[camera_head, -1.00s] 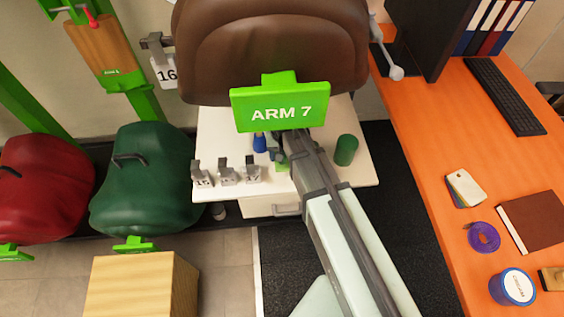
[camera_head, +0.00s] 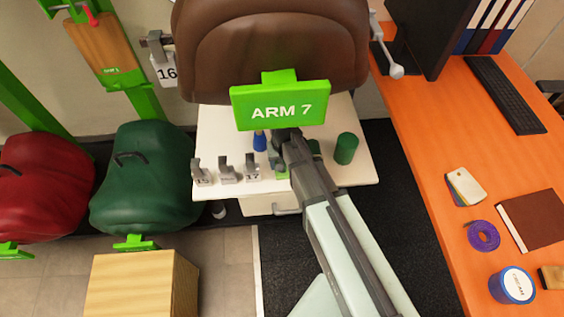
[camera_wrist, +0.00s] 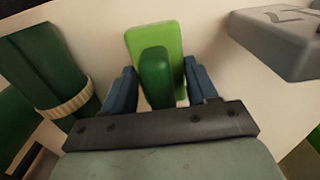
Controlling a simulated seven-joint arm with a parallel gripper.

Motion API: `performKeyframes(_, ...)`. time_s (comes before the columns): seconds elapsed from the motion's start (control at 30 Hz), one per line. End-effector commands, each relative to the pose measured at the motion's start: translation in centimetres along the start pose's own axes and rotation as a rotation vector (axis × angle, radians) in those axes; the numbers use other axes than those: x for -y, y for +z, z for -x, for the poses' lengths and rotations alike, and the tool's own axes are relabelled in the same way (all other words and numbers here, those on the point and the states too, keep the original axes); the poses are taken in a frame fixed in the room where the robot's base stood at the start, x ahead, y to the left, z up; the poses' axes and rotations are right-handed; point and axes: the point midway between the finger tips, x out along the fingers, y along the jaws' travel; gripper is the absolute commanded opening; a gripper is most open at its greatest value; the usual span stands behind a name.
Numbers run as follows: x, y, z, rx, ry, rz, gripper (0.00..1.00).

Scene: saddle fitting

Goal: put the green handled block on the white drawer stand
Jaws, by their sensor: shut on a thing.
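The green handled block shows in the wrist view as a light green base (camera_wrist: 152,42) with a dark green upright handle (camera_wrist: 155,75). My gripper (camera_wrist: 160,82) has its two blue fingers on either side of the handle and is shut on it. In the head view only a small light green part of the block (camera_head: 282,174) shows beside my arm, over the top of the white drawer stand (camera_head: 330,182). I cannot tell whether the base touches the stand top. My fingers are mostly hidden behind my arm in the head view.
Several grey numbered pieces (camera_head: 227,171) stand left of the block; one grey piece (camera_wrist: 280,38) is close in the wrist view. A dark green cylinder (camera_head: 346,149) stands to the right, a blue item (camera_head: 260,141) behind. A brown saddle (camera_head: 270,55) and green sign (camera_head: 281,106) overhang the stand.

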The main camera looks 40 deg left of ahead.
Motion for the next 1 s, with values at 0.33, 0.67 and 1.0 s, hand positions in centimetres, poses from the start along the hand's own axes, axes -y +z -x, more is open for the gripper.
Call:
performKeyframes(0.33, 0.0, 0.0, -0.2, 0.0, 0.0, 0.0, 0.83)
performKeyframes(0.67, 0.0, 0.0, 0.1, -0.001, 0.0, 0.0, 0.83)
performKeyframes(1.0, 0.0, 0.0, 4.1, -0.003, -0.001, 0.0, 0.83)
